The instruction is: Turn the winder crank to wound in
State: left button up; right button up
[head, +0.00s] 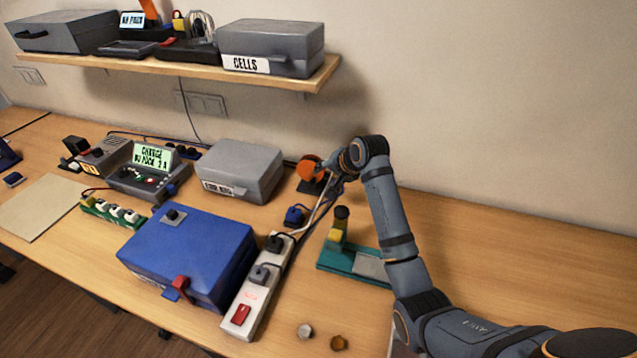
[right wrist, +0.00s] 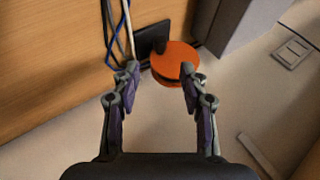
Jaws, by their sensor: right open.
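The winder shows as an orange round drum (head: 308,171) on a dark base, behind the power strip on the table. In the right wrist view the orange drum (right wrist: 176,58) lies just beyond and between the fingertips, in front of a black plate (right wrist: 150,40). A small dark knob (right wrist: 160,47) shows at the drum's edge; I cannot tell for sure that it is the crank handle. My right gripper (head: 335,172) is at the drum's right side. In the right wrist view the gripper (right wrist: 160,74) is open and empty. Any contact with the drum is unclear. My left gripper is out of view.
A grey case (head: 240,168) stands left of the winder. A white power strip (head: 252,305) and a blue box (head: 188,250) are in front. A teal stand (head: 340,259) is near my right arm. White and blue cables (right wrist: 128,30) run beside the winder. The table's right is clear.

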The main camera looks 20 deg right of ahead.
aim_at(314, 183)
jog(key=p+x, duration=0.1)
jog(key=x, duration=0.8)
jog(key=shift+w+f, duration=0.15)
jog(key=shift+f, duration=0.1)
grip_shut()
